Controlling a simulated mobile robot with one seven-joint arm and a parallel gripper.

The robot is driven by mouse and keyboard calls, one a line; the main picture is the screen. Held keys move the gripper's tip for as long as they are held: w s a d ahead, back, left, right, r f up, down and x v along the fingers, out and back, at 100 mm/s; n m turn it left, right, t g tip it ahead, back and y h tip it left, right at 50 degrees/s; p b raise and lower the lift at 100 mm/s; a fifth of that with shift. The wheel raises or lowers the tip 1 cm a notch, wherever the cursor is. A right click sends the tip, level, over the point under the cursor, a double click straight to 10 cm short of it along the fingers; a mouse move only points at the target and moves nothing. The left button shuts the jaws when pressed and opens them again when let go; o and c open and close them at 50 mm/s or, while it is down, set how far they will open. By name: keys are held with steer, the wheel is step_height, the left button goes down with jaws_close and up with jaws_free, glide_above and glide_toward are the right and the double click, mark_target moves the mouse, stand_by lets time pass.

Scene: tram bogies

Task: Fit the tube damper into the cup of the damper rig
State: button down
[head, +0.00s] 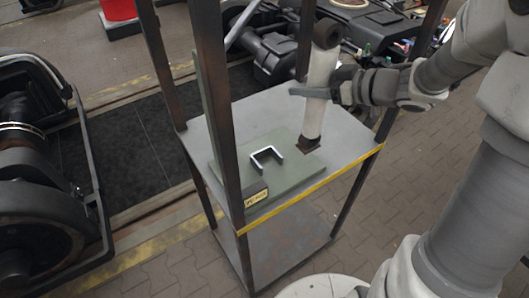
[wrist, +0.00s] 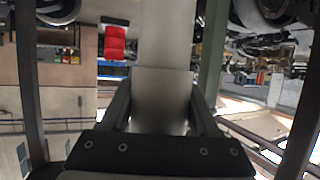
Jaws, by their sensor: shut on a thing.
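The tube damper (head: 320,78) is a pale tube with a dark round eye at its top and a dark block at its lower end. It stands nearly upright, tilted slightly. My gripper (head: 312,92) is shut around its upper half; the wrist view also shows the pale tube (wrist: 165,45) between the two fingers (wrist: 162,105). The damper rig's green base plate (head: 230,171) lies on the grey shelf. Its cup (head: 267,156) is a small U-shaped bracket, open on one side and empty. The damper's lower end appears right of the cup; its height above the plate is unclear.
The grey shelf (head: 190,132) belongs to a rack with dark upright posts (head: 212,80) and a yellow front edge (head: 320,177). A post stands close left of the cup. Bogie parts (head: 40,170) lie at left. A red object (head: 117,10) stands behind.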

steer(key=w+a+f+b, duration=0.2)
steer(key=w+a+f, duration=0.1)
steer(key=a+f, duration=0.7)
steer(key=shift+a+f+b, duration=0.35)
steer(key=shift+a, duration=0.35)
steer(key=shift+f, duration=0.2)
steer(key=shift+c, duration=0.6)
jaws_free()
steer(key=shift+s, duration=0.15)
